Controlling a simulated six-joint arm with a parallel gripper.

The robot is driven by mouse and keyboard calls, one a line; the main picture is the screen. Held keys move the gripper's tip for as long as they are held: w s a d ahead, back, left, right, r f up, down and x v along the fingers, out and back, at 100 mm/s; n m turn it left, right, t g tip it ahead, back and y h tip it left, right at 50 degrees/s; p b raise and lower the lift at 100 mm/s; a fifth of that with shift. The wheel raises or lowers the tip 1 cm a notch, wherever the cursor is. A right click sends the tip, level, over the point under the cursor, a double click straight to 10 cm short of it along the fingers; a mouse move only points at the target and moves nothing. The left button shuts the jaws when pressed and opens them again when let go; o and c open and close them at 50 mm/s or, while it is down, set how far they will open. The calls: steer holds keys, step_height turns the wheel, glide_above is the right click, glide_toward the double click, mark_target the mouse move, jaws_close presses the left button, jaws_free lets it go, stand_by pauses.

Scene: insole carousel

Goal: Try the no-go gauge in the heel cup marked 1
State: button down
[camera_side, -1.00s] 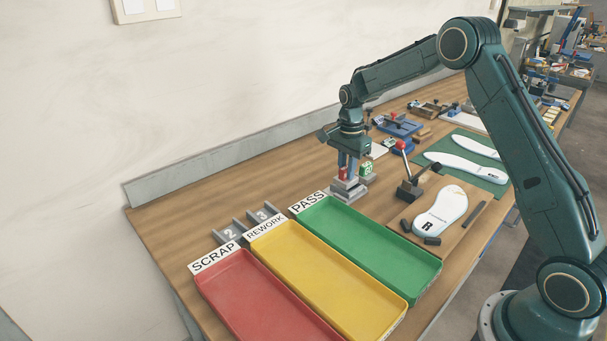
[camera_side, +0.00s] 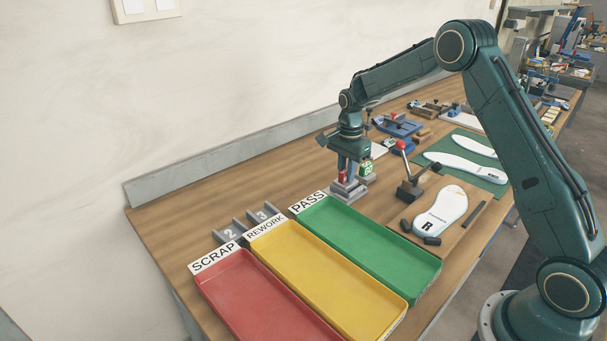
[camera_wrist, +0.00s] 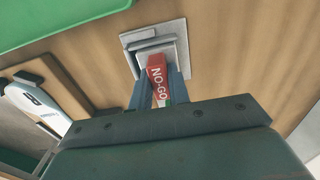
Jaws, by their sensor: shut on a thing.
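The red NO-GO gauge (camera_wrist: 157,78) stands upright at a stepped grey stand (camera_wrist: 183,40). My gripper (camera_wrist: 158,92) is shut on it, a finger at each side. In the side view, my gripper (camera_side: 346,172) points down over the grey stand (camera_side: 349,191), and the red gauge (camera_side: 343,177) shows partly between the fingers. I cannot tell whether the gauge's lower end rests in the stand. A green gauge (camera_side: 367,168) is just to the right. A white insole marked R (camera_side: 440,208) lies on a brown board. I cannot make out a heel cup marked 1.
Green PASS (camera_side: 370,235), yellow REWORK (camera_side: 325,280) and red SCRAP (camera_side: 262,300) trays lie in front, empty. A grey rack (camera_side: 246,222) shows 2 and 3. A red-knobbed clamp (camera_side: 408,180) stands right of my gripper.

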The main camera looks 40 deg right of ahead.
steer(key=shift+f, duration=0.45)
stand_by(1.1)
steer(key=shift+r, duration=3.75)
steer(key=shift+d, duration=0.1)
